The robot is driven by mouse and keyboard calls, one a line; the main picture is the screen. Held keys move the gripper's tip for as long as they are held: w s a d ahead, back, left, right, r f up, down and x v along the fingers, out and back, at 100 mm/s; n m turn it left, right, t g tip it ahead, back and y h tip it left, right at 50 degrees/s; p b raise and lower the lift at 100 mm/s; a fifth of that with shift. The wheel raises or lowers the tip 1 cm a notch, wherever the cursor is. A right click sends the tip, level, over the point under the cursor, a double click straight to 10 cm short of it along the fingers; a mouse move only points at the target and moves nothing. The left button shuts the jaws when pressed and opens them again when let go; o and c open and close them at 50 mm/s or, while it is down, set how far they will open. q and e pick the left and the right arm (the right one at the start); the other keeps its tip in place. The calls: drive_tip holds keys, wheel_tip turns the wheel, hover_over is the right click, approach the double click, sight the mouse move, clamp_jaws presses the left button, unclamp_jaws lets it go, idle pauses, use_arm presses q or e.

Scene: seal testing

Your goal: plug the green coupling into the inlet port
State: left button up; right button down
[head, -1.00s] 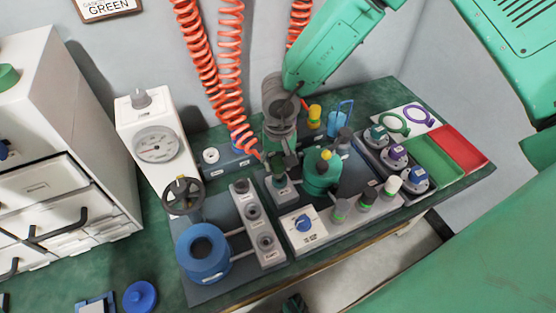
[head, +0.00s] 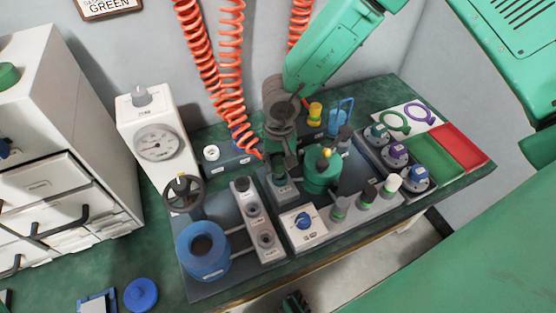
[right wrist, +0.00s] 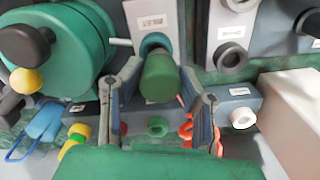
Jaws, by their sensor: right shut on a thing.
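My right gripper (head: 281,163) points down at the small grey inlet block (head: 285,193) beside the green vessel (head: 322,172). In the right wrist view its fingers (right wrist: 160,98) are shut on the green coupling (right wrist: 159,78), a short green cylinder. The coupling's far end overlaps the ring of the inlet port (right wrist: 154,41); I cannot tell how deep it sits. In the head view the gripper mostly hides the coupling. A dark gripper part, apparently my left gripper (head: 295,303), shows at the bottom edge, with its jaws unclear.
A blue ring-shaped vessel (head: 203,250) and handwheel (head: 183,192) stand left. A selector-knob box (head: 303,225) and several capped fittings stand in front. Orange coiled hoses (head: 231,70) hang behind. Red (head: 461,146) and green trays lie right. A yellow-topped fitting (head: 315,112) stands behind the vessel.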

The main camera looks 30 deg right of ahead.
drive_tip(key=shift+f, duration=0.95)
drive_tip(key=c, duration=1)
unclamp_jaws()
drive_tip(key=shift+c, duration=0.2)
wheel_tip(320, 180, up, 12)
drive_tip(key=shift+f, duration=0.1)
